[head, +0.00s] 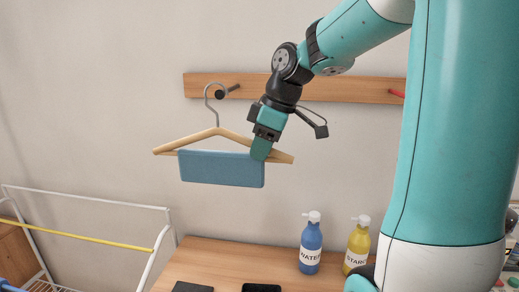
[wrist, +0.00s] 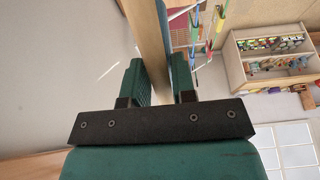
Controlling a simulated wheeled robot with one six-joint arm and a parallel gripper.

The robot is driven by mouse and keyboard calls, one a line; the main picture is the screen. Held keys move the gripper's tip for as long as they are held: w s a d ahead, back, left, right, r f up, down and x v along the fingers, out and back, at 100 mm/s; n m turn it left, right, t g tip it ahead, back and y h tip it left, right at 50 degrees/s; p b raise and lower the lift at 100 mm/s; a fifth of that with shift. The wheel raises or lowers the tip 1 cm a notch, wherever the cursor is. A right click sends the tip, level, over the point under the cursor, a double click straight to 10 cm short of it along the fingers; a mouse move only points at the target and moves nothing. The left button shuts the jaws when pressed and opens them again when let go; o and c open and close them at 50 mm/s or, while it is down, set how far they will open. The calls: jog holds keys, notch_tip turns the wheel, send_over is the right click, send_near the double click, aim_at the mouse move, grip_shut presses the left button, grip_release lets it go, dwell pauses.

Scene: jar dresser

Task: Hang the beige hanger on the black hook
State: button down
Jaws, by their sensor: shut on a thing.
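The beige hanger (head: 174,147) is upright, with a blue cloth (head: 220,168) draped over its bar. My gripper (head: 262,150) is shut on the hanger's right arm. The wrist view shows the beige wood (wrist: 149,40) and a strip of blue cloth (wrist: 180,75) between the two fingers. The black hook (head: 220,94) sticks out of the wooden rail on the wall. The hanger's grey metal hook curves around the black hook's tip in the head view. I cannot tell whether they touch or whether one is in front of the other.
The wooden rail (head: 300,88) also carries a red hook (head: 397,93). Below stands a wooden dresser top (head: 215,262) with a blue bottle (head: 311,246) and a yellow bottle (head: 357,248). A white drying rack (head: 100,202) with a yellow bar stands at the left. The wall left of the hanger is clear.

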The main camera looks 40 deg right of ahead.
jog(key=w+d+f+p, duration=0.1)
jog(key=w+d, duration=0.4)
jog(key=d, duration=0.1)
jog(key=shift+d, duration=0.25)
dwell(0.4)
jog(key=shift+f, duration=0.15)
jog(key=c, duration=0.8)
grip_release()
jog(key=shift+c, duration=0.2)
jog(key=p+v, duration=0.4)
jog(key=v, duration=1.3)
jog(key=shift+r+p, duration=0.25)
jog(key=shift+p, duration=0.15)
jog(key=shift+f, duration=0.1)
